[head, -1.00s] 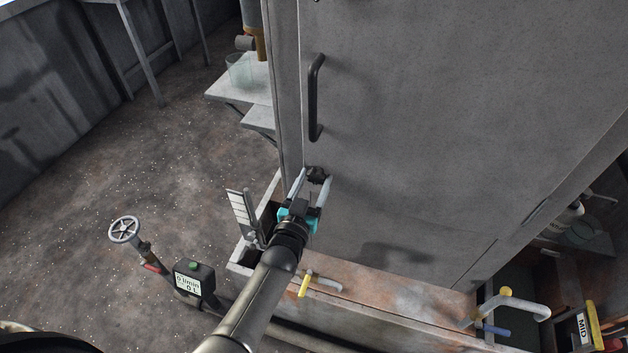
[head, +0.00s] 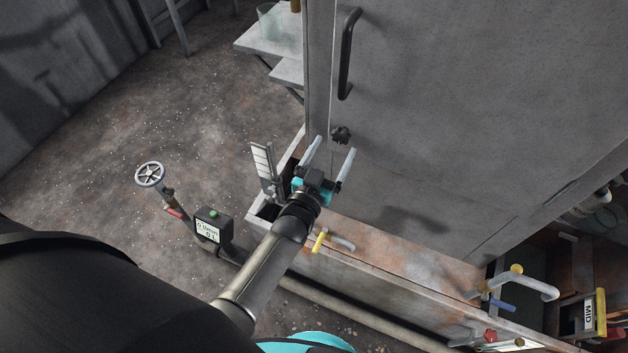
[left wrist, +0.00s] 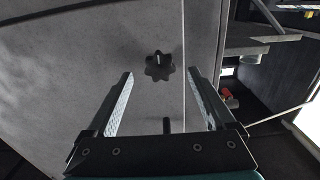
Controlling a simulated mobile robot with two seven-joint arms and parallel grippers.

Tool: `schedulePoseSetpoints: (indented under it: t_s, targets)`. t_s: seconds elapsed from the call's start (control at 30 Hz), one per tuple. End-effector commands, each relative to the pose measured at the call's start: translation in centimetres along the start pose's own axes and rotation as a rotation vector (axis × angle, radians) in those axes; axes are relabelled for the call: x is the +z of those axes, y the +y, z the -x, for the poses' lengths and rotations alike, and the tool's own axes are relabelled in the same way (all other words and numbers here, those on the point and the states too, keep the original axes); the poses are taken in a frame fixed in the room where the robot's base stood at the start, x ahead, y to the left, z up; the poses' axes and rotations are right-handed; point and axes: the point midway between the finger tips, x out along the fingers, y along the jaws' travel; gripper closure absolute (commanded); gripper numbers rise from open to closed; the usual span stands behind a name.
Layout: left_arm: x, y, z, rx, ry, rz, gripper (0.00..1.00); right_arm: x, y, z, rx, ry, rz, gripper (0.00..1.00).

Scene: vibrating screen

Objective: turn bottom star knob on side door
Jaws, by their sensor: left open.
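The bottom star knob (head: 341,134) is small, black and lobed, low on the grey side door (head: 430,110) near its left edge. It shows clearly in the left wrist view (left wrist: 159,66), with a pale mark on its face. My left gripper (head: 332,146) is open and empty, its two pale fingers pointing at the door just below the knob. In the left wrist view the knob lies beyond the fingertips, between their lines, and apart from them. My right gripper is not in view.
A black door handle (head: 347,52) stands above the knob. Below are a rusty ledge (head: 375,245) and a yellow-handled valve (head: 319,241). A ruled plate (head: 264,165), a meter box (head: 211,229) and a handwheel (head: 149,174) stand left. The floor further left is clear.

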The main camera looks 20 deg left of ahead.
Motion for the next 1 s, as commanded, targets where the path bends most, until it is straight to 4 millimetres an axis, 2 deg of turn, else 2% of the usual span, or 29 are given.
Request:
schedulePoseSetpoints:
  t_s: [0.03, 0.3, 0.53, 0.7, 1.0]
  targets:
    - [0.0, 0.0, 1.2, 0.0, -0.003, -0.001, 0.12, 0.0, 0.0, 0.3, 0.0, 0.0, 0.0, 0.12]
    - [0.0, 0.0, 6.3, 0.001, -0.004, -0.001, 0.12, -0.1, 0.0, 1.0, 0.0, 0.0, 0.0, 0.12]
    - [0.0, 0.0, 10.0, 0.001, -0.003, 0.0, 0.12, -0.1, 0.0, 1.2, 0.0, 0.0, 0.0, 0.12]
    - [0.0, 0.0, 11.3, 0.001, 0.0, 0.0, 0.12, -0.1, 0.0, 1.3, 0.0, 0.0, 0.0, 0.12]
    - [0.0, 0.0, 11.6, 0.0, 0.0, 0.0, 0.12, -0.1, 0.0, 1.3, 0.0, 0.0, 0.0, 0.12]
